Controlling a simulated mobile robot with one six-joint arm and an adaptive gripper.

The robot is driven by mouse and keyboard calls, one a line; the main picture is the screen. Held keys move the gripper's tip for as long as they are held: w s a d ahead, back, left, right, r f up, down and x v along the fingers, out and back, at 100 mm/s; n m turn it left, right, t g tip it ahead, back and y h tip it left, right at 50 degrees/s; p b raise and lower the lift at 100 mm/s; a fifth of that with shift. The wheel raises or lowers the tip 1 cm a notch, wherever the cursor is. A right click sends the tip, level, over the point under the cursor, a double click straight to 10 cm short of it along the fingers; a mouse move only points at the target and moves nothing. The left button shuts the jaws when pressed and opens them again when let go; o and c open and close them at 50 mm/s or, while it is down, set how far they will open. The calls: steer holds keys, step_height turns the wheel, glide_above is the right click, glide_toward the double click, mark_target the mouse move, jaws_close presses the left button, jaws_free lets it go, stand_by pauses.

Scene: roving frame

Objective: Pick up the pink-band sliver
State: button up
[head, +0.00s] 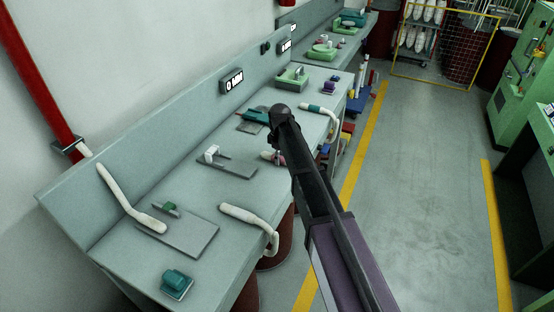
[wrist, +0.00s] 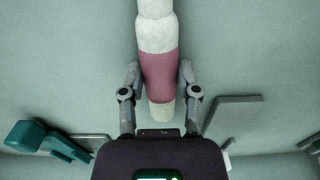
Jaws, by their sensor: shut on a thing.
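The pink-band sliver is a thick white roll with a dusty pink band (wrist: 158,72). In the wrist view it runs from the top edge down between the fingers of my gripper (wrist: 159,75). The fingers are shut on it from both sides at the pink band. In the head view a bit of its pink (head: 267,156) shows beside my arm over the bench; most of it is hidden by my arm. I cannot tell whether it touches the bench top.
The long grey-green bench (head: 110,254) holds other white slivers (head: 129,201) and (head: 252,226), a flat plate with a white block (head: 211,153), and a teal clamp (head: 176,282). A clear grey aisle (head: 420,190) with yellow lines lies to the right.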

stand_by(0.4)
step_height(320, 180, up, 3)
steer(key=p, duration=0.3)
steer(key=shift+r, duration=0.2)
steer(key=s, duration=0.5)
steer(key=s+a+r+p, duration=0.1)
steer(key=s, duration=0.4)
steer(key=s+a+p, duration=0.1)
steer(key=s, duration=0.5)
steer(key=shift+r, duration=0.3)
steer(key=shift+f, duration=0.1)
steer(key=shift+f, duration=0.1)
